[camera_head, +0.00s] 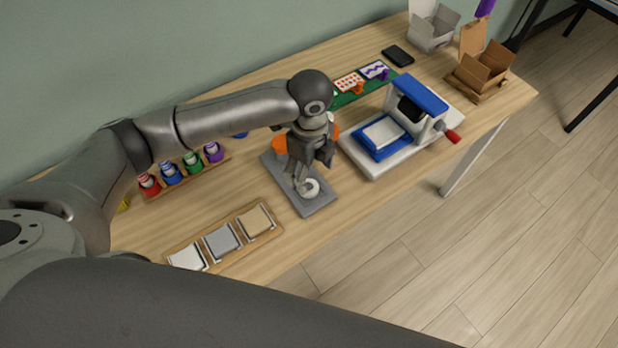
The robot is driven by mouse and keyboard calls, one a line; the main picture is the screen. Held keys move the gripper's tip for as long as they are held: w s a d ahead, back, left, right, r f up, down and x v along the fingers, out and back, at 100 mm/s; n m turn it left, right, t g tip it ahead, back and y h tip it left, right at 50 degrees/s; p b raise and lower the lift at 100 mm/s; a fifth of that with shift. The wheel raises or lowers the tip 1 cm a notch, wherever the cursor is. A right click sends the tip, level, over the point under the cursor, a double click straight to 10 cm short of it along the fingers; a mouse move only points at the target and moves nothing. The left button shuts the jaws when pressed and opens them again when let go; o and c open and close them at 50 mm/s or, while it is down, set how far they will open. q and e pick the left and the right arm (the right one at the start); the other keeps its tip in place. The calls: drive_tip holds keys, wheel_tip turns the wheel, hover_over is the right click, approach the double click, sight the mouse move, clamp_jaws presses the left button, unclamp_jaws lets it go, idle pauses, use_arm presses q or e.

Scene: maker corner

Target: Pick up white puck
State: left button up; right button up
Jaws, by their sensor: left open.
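The white puck (309,188) is a small round piece near the front end of a grey rectangular plate (319,204) on the wooden table. My left gripper (304,182) points down over the plate, with its open fingers right at the puck. The fingers hide part of the puck's left and back side. I cannot tell whether they touch it. My right gripper is not in view.
A wooden tray (203,247) with several square pieces lies front left. A rack of coloured bottles (188,170) stands behind it. A blue-and-white press (400,125) stands right of the plate. An orange object (280,145) sits behind the gripper. Open boxes (484,70) stand far right.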

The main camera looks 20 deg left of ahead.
sight(309, 186)
use_arm(q)
wheel_tip(309, 186, down, 2)
drive_tip(key=shift+s+f, duration=0.1)
drive_tip(key=shift+f, duration=0.3)
drive_tip(key=f, duration=0.3)
drive_tip(key=f+p, duration=0.1)
drive_tip(key=f, duration=0.1)
drive_tip(key=shift+w+a, duration=0.2)
drive_tip(key=shift+w, duration=0.2)
drive_tip(key=shift+c, duration=1.4)
drive_tip(key=c, duration=0.5)
drive_tip(key=shift+c, duration=1.2)
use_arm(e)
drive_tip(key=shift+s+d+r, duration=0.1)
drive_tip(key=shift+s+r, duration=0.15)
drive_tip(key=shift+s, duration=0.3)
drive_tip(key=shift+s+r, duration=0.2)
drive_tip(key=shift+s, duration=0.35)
